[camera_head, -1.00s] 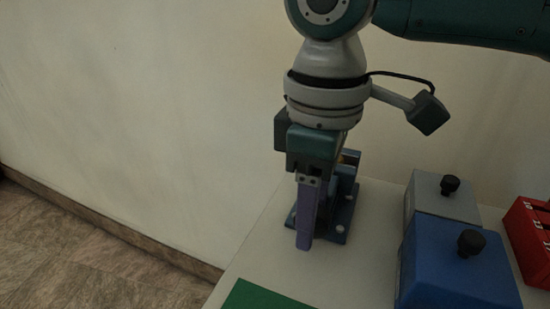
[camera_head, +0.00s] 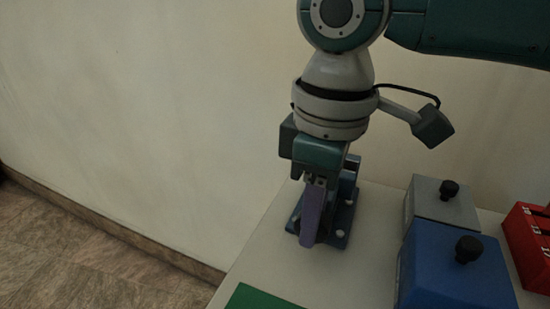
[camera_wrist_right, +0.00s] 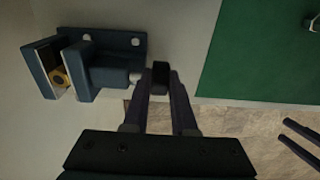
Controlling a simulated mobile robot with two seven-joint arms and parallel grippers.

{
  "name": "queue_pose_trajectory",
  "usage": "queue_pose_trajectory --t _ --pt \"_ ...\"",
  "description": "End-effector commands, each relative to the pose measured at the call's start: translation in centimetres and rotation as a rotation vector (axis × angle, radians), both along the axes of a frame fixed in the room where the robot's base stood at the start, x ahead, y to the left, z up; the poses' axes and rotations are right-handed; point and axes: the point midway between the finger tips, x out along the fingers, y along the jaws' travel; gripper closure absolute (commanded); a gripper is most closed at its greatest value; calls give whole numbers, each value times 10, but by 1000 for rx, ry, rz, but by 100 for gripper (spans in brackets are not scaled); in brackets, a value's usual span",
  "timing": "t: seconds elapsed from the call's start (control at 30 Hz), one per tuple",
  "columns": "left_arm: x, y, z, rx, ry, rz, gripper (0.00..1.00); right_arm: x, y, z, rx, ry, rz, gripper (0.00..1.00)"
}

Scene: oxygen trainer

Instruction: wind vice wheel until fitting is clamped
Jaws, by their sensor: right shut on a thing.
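The blue vice (camera_head: 341,218) stands on the pale bench, partly hidden behind my right gripper in the head view. In the right wrist view the vice (camera_wrist_right: 114,45) shows its jaws at left, with a small brass-coloured fitting (camera_wrist_right: 60,78) between them. I cannot tell whether both jaws touch the fitting. The dark vice wheel (camera_wrist_right: 161,76) is between the fingers of my right gripper (camera_head: 312,238), which is shut on it. The fingers hide the wheel in the head view. Two dark fingers, apart, at the right wrist view's right edge look like my left gripper (camera_wrist_right: 302,142).
A grey box (camera_head: 443,203) and a blue box (camera_head: 450,275), each with a black knob, stand right of the vice. A red numbered rack (camera_head: 530,240) is farther right. A green mat (camera_head: 262,298) lies in front. The wall is close behind the vice.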

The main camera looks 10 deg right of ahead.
Motion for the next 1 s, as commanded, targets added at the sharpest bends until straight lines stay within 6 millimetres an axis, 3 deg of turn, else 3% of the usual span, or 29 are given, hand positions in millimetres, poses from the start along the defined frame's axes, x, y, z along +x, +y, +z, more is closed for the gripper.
queue_pose_trajectory --t 0.4,1.0 --pt "0 1 44 2 1 -2 39 -4 -5 3 223 -145 -5 100" --pt "0 -2 44 -8 0 6 39 -4 -5 -1 476 -319 0 100"
